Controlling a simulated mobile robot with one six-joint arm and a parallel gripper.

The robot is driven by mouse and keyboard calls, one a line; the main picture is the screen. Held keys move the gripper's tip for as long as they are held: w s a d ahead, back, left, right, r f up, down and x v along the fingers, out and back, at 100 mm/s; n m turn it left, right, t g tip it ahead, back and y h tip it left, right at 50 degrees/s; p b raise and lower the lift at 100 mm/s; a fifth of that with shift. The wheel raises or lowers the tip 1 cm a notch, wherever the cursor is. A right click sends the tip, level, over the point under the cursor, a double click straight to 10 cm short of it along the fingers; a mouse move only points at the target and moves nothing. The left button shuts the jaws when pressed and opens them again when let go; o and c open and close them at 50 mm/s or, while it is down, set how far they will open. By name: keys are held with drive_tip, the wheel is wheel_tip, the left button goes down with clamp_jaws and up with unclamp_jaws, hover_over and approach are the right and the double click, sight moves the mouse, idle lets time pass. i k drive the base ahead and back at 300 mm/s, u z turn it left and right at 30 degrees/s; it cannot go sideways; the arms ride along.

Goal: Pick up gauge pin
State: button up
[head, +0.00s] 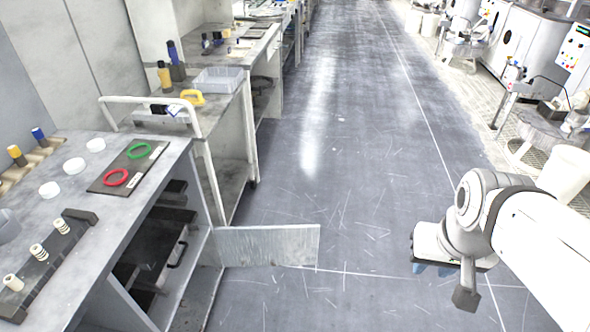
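My gripper (432,269) hangs over the open floor at the right, far from the workbench; its bluish fingertips are small and partly hidden, so I cannot tell if it is open or shut. No thing in view is clearly marked as the gauge pin. A dark rack (48,262) on the near left bench holds pale cylindrical pieces, such as a ringed one (39,252) and a plain one (13,283). A pale wooden rack (30,165) behind holds a yellow-topped piece (17,155) and a blue-topped piece (39,137).
The bench (125,215) also bears white round caps (74,166) and a dark board (112,180) with red (116,177) and green (139,151) rings. An open cabinet door (268,246) juts into the aisle. A white-railed cart (205,125) stands beyond. The central floor is clear.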

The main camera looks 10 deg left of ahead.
sight(38, 133)
drive_tip(key=z, duration=0.05)
drive_tip(key=i, duration=4.6)
drive_tip(key=u, duration=4.75)
drive_tip(key=i, duration=1)
drive_tip(key=z, duration=0.1)
